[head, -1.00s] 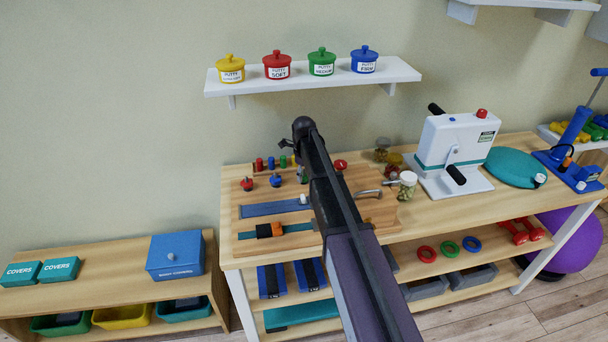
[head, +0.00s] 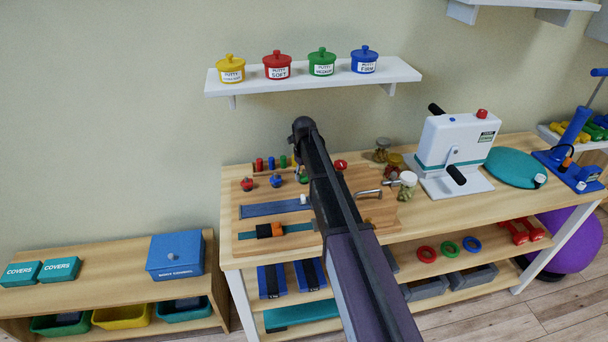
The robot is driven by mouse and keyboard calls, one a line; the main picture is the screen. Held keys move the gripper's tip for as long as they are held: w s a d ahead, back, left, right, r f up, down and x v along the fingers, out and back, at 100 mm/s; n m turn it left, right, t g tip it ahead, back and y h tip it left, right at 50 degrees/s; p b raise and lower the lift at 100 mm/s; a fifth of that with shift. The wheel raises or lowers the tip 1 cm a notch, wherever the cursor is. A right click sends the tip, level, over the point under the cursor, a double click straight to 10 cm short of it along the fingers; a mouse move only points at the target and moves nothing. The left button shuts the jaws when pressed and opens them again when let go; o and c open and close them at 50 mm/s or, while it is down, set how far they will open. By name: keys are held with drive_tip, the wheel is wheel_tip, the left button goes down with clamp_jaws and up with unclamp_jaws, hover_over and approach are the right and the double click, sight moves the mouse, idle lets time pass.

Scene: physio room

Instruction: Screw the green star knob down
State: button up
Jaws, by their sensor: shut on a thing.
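The wooden activity board (head: 384,212) lies on the table's left half. My gripper (head: 301,165) reaches down over the back middle of the board, mostly hidden behind my own arm. It is shut on the green star knob (head: 303,175), of which only a small bit of green shows at the arm's left edge. The knob's stud and how far down the knob sits are hidden. A red star knob (head: 247,184) and a blue star knob (head: 275,180) stand on the board to the left.
Coloured pegs (head: 259,164) stand behind the knobs. A blue strip (head: 270,209) and an orange-banded slider (head: 270,230) lie in front. A shelf (head: 400,73) with putty pots hangs above.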

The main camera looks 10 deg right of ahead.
drive_tip(key=shift+w, duration=0.2)
drive_tip(key=o, duration=0.9)
drive_tip(key=shift+o, duration=1.3)
drive_tip(key=shift+s, duration=0.1)
drive_tip(key=shift+s+r, duration=0.1)
